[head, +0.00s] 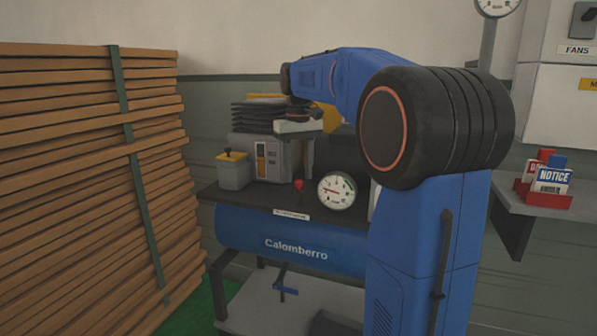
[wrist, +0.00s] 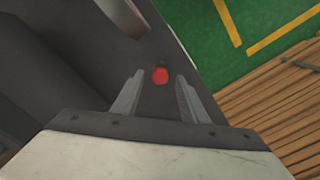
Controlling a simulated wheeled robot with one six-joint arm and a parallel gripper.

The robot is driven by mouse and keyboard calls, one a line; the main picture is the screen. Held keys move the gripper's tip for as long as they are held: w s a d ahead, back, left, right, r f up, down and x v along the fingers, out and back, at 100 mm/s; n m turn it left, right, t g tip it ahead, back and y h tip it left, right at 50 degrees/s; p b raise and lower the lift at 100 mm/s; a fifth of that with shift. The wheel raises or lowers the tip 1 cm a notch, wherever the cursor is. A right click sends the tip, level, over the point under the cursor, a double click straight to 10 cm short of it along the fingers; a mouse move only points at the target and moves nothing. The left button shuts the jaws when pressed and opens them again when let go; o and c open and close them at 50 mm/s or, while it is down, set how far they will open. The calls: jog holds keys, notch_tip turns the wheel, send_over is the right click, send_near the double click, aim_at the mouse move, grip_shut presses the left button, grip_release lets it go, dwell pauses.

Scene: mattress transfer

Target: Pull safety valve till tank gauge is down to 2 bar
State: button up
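The safety valve shows as a small red knob (head: 298,184) on the dark top of the compressor. It also shows in the wrist view (wrist: 160,75). The round white tank gauge (head: 337,190) stands just right of the valve; its red needle points to the left, but the figures are too small to read. The blue tank (head: 296,246), marked Calomberro, lies below. My gripper (head: 309,170) is above the valve, pointing down. In the wrist view, its two grey fingers (wrist: 160,78) are apart, with the red knob between and beyond their tips. It holds nothing.
A grey machine block (head: 268,152) and a small grey box with a yellow top (head: 233,170) stand left of the valve. Stacked wooden boards (head: 80,180) fill the left side. A shelf (head: 510,200) with notice cards is at the right.

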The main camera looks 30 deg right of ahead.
aim_at(298, 181)
jog(key=shift+r, duration=0.1)
notch_tip(298, 181, up, 17)
dwell(0.7)
dwell(0.4)
jog(key=s+a+f+t, duration=0.2)
jog(key=s+a+f, duration=0.8)
jog(key=s+f, duration=0.45)
jog(key=s+a+f+t, duration=0.1)
jog(key=s+a+f, duration=0.1)
jog(key=s+f, duration=0.6)
jog(key=s+a+f+n+t, duration=0.1)
jog(key=s+f, duration=0.6)
jog(key=f, duration=0.7)
jog(key=shift+s+a+t, duration=0.4)
jog(key=shift+a, duration=0.5)
jog(key=shift+r, duration=0.1)
